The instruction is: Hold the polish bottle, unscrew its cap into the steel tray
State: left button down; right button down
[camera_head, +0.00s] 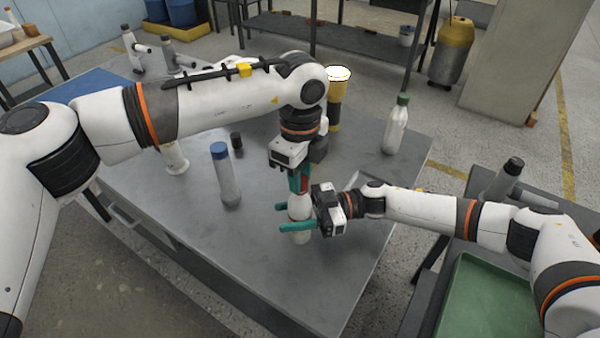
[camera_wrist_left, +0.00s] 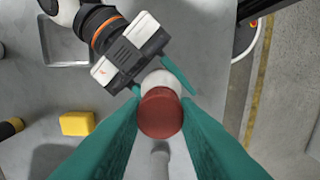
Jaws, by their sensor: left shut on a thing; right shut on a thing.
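The polish bottle (camera_head: 299,236) is white and stands upright on the grey table. My right gripper (camera_head: 292,217) comes in from the right and is shut around its body, one teal finger on each side. The red cap (camera_wrist_left: 160,113) sits at the bottle's top. My left gripper (camera_head: 302,180) points down from above and is shut on the cap, its teal fingers on both sides in the left wrist view (camera_wrist_left: 161,106). The white bottle shoulder (camera_wrist_left: 161,82) shows just beyond the cap. The square steel tray (camera_wrist_left: 66,65) lies at upper left there and looks empty. Whether cap and bottle are still joined is unclear.
A blue-capped bottle (camera_head: 226,180) and a small dark bottle (camera_head: 237,143) stand left of the grippers. A green-capped white bottle (camera_head: 396,130) stands at the back right. A yellow block (camera_wrist_left: 77,123) shows in the wrist view.

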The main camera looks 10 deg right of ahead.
pick_arm(q)
jog(key=shift+r, duration=0.15)
dwell(0.4)
jog(key=shift+r, duration=1)
jog(key=shift+r, duration=2)
pick_arm(e)
jog(key=c, duration=0.7)
grip_release()
pick_arm(q)
jog(key=shift+f, duration=0.1)
pick_arm(e)
jog(key=shift+d, duration=0.15)
